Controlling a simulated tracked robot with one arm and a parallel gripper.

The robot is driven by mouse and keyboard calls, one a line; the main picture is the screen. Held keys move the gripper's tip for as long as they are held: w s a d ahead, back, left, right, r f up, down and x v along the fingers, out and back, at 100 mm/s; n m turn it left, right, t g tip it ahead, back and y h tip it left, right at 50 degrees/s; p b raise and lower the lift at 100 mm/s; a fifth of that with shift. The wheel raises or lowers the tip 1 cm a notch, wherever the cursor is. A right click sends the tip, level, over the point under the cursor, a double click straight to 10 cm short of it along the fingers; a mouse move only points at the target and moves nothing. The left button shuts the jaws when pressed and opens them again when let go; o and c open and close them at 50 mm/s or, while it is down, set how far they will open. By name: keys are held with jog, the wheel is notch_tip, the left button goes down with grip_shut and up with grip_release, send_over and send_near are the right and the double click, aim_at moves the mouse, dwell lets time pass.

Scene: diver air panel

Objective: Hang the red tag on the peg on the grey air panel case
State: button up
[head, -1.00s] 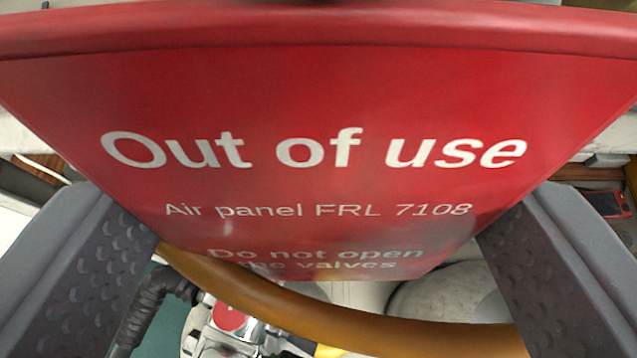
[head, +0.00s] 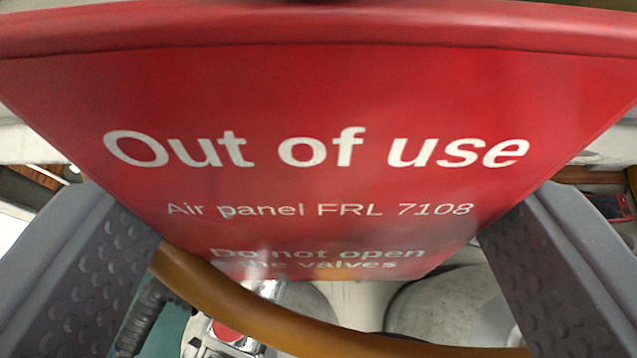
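The red tag (head: 320,100) fills most of the head view and reads "Out of use, Air panel FRL 7108, Do not open the valves". My gripper (head: 318,235) has one grey finger at each side of the tag, and the tag's left and right edges meet the inner faces of the fingers. The tag is held close in front of the camera. The peg and the grey air panel case cannot be made out; the tag covers the middle of the view.
A thick orange-brown hose (head: 255,315) curves below the tag. Under it are a metal fitting with a red top (head: 227,332), a black ribbed hose (head: 140,318) and pale rounded surfaces (head: 440,305). Cluttered items show at both side edges.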

jog(key=shift+w, duration=1.15)
jog(key=shift+w+r+p, duration=0.2)
jog(key=shift+r+p, duration=0.05)
jog(key=shift+p, duration=0.05)
dwell(0.6)
jog(key=shift+s+d+f, duration=0.1)
jog(key=shift+s+f, duration=0.05)
jog(key=shift+s, duration=0.05)
jog(key=shift+s, duration=0.15)
jog(key=shift+s+f+b, duration=0.1)
jog(key=shift+s+b, duration=0.25)
jog(key=shift+s, duration=2.15)
